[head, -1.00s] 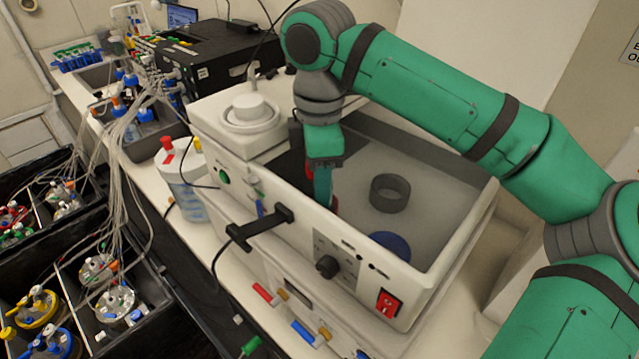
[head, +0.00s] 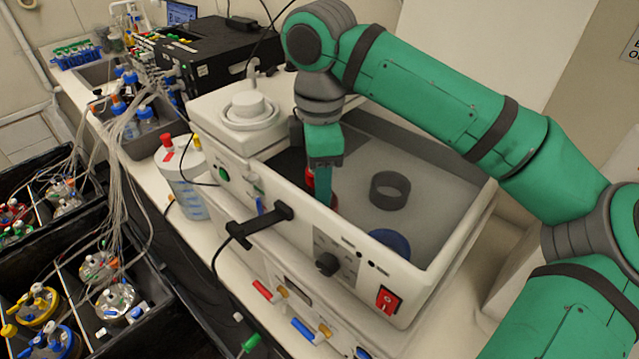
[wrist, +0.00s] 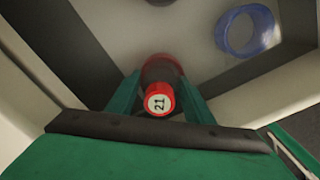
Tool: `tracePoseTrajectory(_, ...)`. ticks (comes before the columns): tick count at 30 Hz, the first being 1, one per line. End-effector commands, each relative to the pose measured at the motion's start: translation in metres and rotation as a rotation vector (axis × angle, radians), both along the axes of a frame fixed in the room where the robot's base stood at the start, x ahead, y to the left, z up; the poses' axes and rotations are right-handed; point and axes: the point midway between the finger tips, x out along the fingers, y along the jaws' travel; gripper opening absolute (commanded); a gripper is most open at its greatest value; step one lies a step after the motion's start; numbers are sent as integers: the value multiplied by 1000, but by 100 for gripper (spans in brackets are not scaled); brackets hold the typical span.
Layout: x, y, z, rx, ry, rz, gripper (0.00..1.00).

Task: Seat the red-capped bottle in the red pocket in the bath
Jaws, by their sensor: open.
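The red-capped bottle stands inside the bath (head: 455,215), between my gripper's fingers. In the wrist view its red cap (wrist: 159,101), labelled 21, faces the camera, with a dark red body beyond it. A red rim (wrist: 158,58) shows around the far end of the body and looks like the red pocket; how deep the bottle sits is hidden. My gripper (wrist: 153,98) points down, with a green finger on each side of the cap, open. In the head view my gripper (head: 322,185) hides most of the bottle; only a little red shows beside the fingers.
A dark grey ring pocket (head: 390,190) and a blue pocket (head: 391,241) stand in the bath to the right of my gripper. The blue ring also shows in the wrist view (wrist: 248,29). The bath's front wall is close to my gripper.

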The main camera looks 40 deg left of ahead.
Motion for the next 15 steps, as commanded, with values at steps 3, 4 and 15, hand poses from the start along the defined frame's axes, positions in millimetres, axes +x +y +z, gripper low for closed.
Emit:
tracePoseTrajectory(3, -4, -3, -7, -20, 16, 7, 64)
tracePoseTrajectory(4, -4, -3, -5, -20, 16, 7, 64)
tracePoseTrajectory(15, -1, -2, 62, -6, 5, 2, 64)
